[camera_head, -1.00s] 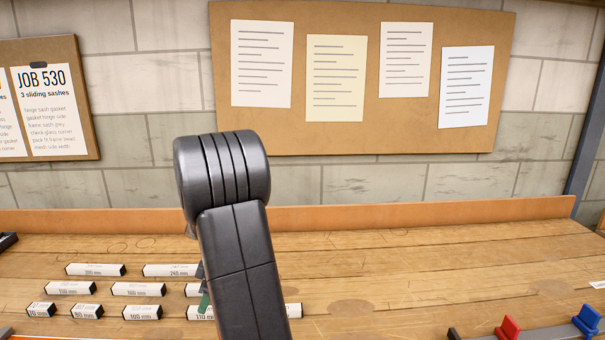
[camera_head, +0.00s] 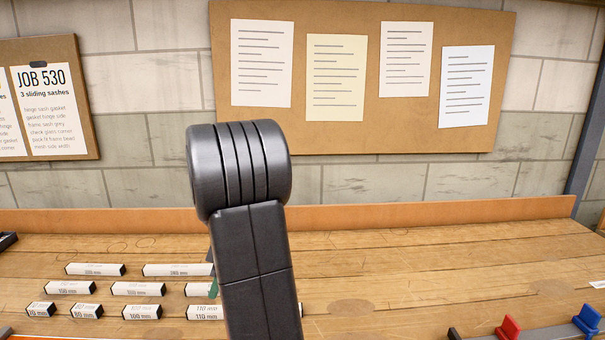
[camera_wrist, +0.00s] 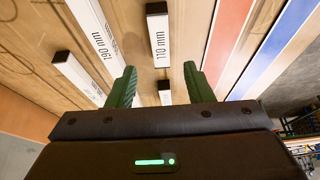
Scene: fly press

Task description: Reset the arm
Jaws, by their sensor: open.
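My gripper (camera_wrist: 160,86) shows in the wrist view with its two green fingers spread apart and nothing between them. It is above the wooden bench, near white blocks with printed lengths. A block marked 110 mm (camera_wrist: 158,40) lies beyond the fingertips, roughly in line with the gap. Another labelled block, its marking reading like 190 mm (camera_wrist: 92,80), lies to the left. In the head view my dark arm fills the centre and hides most of the gripper; only a bit of green shows beside it.
Several white labelled blocks, such as the 100 mm block (camera_head: 142,312), lie in rows on the wooden bench (camera_head: 430,265). A red clamp-like piece (camera_head: 509,327) and a blue one (camera_head: 587,320) stand at the front right. The bench middle right is clear. A pinboard (camera_head: 400,140) hangs behind.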

